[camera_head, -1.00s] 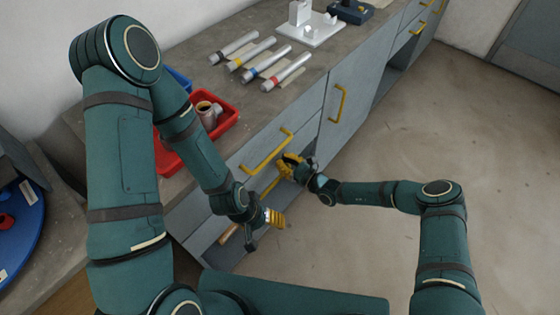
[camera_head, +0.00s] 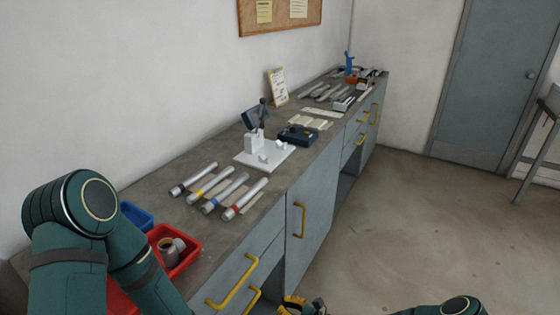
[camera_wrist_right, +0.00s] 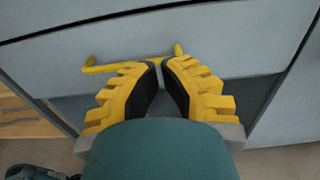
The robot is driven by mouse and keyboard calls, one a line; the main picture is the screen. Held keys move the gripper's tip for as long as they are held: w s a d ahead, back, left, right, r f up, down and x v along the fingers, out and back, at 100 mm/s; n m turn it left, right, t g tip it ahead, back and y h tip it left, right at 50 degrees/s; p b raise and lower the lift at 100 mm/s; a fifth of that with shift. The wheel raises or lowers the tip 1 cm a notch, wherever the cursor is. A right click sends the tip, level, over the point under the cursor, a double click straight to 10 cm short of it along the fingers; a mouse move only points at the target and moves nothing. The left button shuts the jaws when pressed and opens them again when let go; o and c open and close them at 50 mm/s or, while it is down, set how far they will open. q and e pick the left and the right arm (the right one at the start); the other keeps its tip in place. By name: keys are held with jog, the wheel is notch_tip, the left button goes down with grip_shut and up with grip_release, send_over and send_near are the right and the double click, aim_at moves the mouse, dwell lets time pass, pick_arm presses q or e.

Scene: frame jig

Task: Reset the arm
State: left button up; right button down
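My right gripper (camera_head: 291,304) shows at the bottom edge of the head view, beside the cabinet front. In the right wrist view its yellow fingers (camera_wrist_right: 161,63) have their dark pads nearly together at the tips. No object is visibly clamped between them. The tips are in front of a yellow drawer handle (camera_wrist_right: 115,67); whether they touch it is unclear. My left arm (camera_head: 70,250) fills the lower left of the head view, and its gripper is out of frame. My right arm (camera_head: 450,308) barely shows at the bottom.
The workbench (camera_head: 130,196) holds several banded tubes (camera_head: 245,199), a white jig (camera_head: 262,153), a dark blue device (camera_head: 298,135), a red bin (camera_head: 190,259) with a metal part, and a blue bin (camera_head: 137,217). Yellow handles (camera_head: 300,220) protrude from the cabinet. Open floor (camera_head: 430,220) lies right.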

jog(key=s+a+n+g+h, duration=0.2)
jog(key=s+n+g+h, duration=0.2)
jog(key=s+n+g, duration=0.85)
jog(key=s+d+r+n+t+h, duration=0.5)
jog(key=s+d+r+n+h, duration=0.1)
jog(key=d+n, duration=0.3)
jog(key=shift+s+d+r+n+h, duration=0.35)
jog(key=shift+s+d+r+h, duration=0.05)
jog(key=shift+s+d+h, duration=0.45)
jog(key=shift+w, duration=0.1)
